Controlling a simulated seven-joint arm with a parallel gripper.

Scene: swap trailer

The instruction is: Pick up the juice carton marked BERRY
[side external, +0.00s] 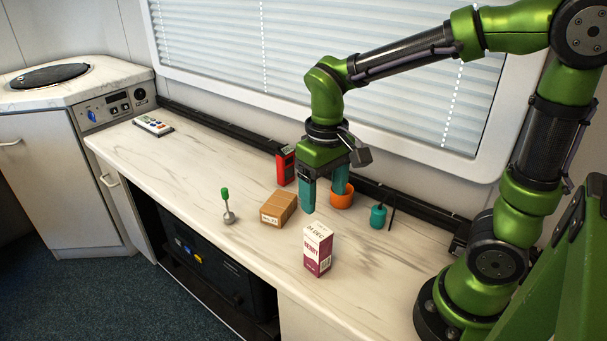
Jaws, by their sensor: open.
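The juice carton marked BERRY (317,252) stands upright near the front edge of the white counter. It has a white upper part with "04 DEC" on top and a purple lower part. My gripper (324,204) is open and points down, with two teal fingers apart and nothing seen between them. It hangs above and behind the carton, apart from it. In the picture one finger overlaps the orange pot behind.
On the counter (372,280) are a brown box (278,208), a green-topped metal stand (227,207), a red device (285,166), an orange pot (342,198), a teal bottle (378,217) and a remote (153,126). The counter's left part is mostly clear. A window with blinds stands behind.

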